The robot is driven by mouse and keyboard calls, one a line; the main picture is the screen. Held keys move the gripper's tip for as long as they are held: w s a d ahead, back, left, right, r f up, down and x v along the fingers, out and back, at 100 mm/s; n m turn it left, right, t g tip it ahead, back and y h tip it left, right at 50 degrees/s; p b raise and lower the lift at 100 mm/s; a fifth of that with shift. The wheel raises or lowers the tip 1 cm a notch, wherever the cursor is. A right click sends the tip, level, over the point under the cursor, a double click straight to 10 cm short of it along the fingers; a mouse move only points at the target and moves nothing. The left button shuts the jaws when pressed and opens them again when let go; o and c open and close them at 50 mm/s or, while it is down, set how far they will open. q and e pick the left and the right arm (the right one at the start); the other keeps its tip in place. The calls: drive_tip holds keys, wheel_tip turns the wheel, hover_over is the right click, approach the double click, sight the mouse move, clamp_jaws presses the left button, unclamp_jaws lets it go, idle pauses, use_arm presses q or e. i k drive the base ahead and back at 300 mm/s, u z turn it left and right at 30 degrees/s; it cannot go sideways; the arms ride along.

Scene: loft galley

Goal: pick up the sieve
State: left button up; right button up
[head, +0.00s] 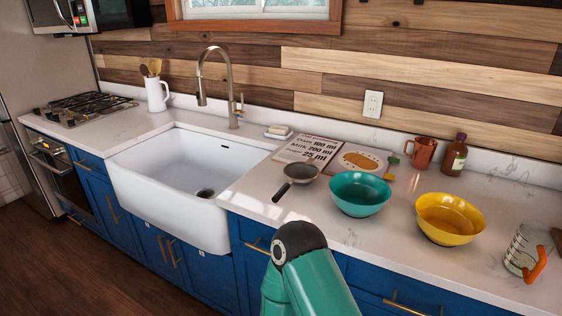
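The sieve (301,172) lies on the white countertop in the head view, to the right of the sink. It has a round grey bowl, and its dark handle points down and to the left, towards the counter's front edge. Nothing covers it. A teal and black link of one of my arms rises at the bottom middle, in front of the counter and below the sieve. No fingers show on it, and neither of my grippers is in view.
A teal bowl (360,193) stands close right of the sieve, then a yellow bowl (450,218) and a measuring jug (522,250). A recipe board (311,149) lies behind. The white sink (190,170) is left. Counter in front of the teal bowl is clear.

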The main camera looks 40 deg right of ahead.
sight(301, 174)
drive_tip(key=z, duration=0.2)
drive_tip(key=i, duration=0.7)
drive_tip(key=z, duration=0.4)
drive_tip(key=k, duration=0.9)
drive_tip(key=z, duration=0.2)
drive_tip(key=i, duration=0.65)
